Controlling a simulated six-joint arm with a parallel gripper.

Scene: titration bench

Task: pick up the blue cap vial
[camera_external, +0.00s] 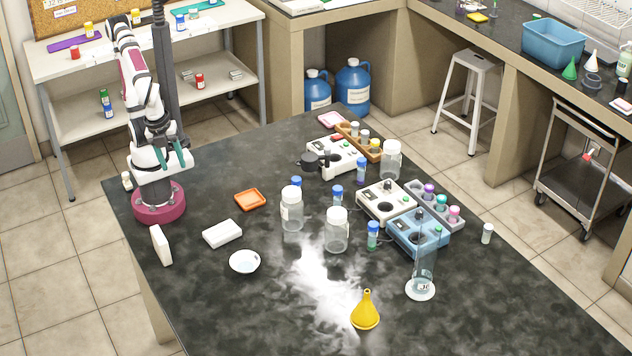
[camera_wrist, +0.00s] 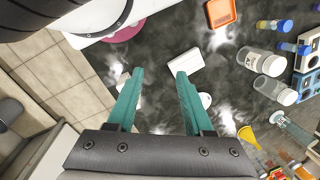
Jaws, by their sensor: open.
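Several small vials with blue caps stand upright on the dark bench. In the external view one stands behind the left jar (camera_external: 296,182), one between the two jars (camera_external: 337,195), and one by the white instrument (camera_external: 361,171). A blue-topped vial with a green lower part (camera_external: 373,236) stands right of the front jar. Two blue-capped vials also show at the upper right of the wrist view (camera_wrist: 275,26) (camera_wrist: 293,47). My gripper (camera_external: 172,157) is high above the bench's left end, far from the vials. Its teal fingers (camera_wrist: 160,75) are open and empty.
Two clear jars (camera_external: 292,212) (camera_external: 337,232) stand close to the vials. White and blue instruments (camera_external: 418,238) are behind and to the right. An orange tray (camera_external: 250,199), white box (camera_external: 222,234), white dish (camera_external: 244,262) and yellow funnel (camera_external: 366,312) lie around. The front left bench is mostly clear.

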